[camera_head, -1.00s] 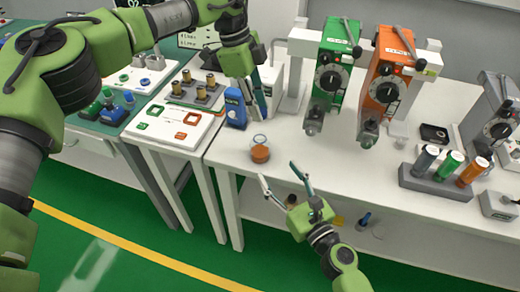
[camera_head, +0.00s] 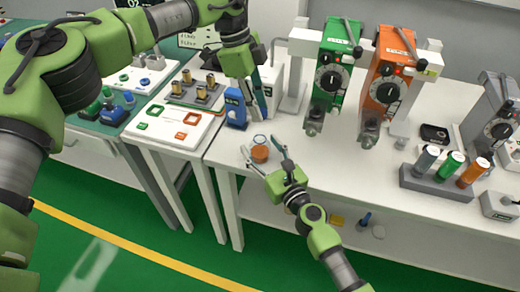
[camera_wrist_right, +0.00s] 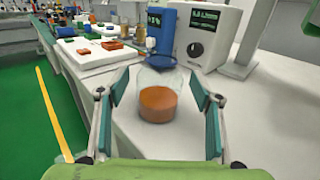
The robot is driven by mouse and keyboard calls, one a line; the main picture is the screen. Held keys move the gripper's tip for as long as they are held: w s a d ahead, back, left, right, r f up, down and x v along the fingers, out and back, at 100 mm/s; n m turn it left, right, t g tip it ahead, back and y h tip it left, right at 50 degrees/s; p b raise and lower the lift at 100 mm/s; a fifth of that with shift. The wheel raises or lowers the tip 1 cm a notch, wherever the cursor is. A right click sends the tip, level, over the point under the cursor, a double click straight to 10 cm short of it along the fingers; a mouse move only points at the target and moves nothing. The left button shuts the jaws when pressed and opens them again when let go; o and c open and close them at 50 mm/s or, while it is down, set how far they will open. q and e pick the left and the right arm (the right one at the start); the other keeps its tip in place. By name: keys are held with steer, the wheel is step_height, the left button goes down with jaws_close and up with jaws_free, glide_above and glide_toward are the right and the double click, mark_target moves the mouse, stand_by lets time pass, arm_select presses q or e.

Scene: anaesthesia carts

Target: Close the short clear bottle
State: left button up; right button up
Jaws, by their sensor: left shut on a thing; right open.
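The short clear bottle (camera_head: 260,154) stands upright near the table's front edge, with orange-brown liquid in its lower part. It also shows in the right wrist view (camera_wrist_right: 158,103). No cap can be made out on it. My right gripper (camera_head: 262,146) is open, with its fingers on either side of the bottle; in the right wrist view (camera_wrist_right: 158,95) gaps show between both fingers and the glass. My left gripper (camera_head: 259,108) is above and behind the bottle, beside the blue device. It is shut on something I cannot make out.
The blue device (camera_head: 235,106) and a white box with a dark knob (camera_wrist_right: 206,42) stand behind the bottle. Green (camera_head: 334,75) and orange (camera_head: 390,78) vaporizers hang to the right. The table (camera_head: 330,165) is clear right of the bottle.

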steer(key=shift+w+a, duration=0.25)
steer(key=shift+w, duration=0.15)
jaws_close()
arm_select(q)
steer(key=shift+f, duration=2.5)
steer(key=shift+f, duration=0.1)
steer(key=shift+f, duration=0.8)
steer(key=shift+f, duration=0.55)
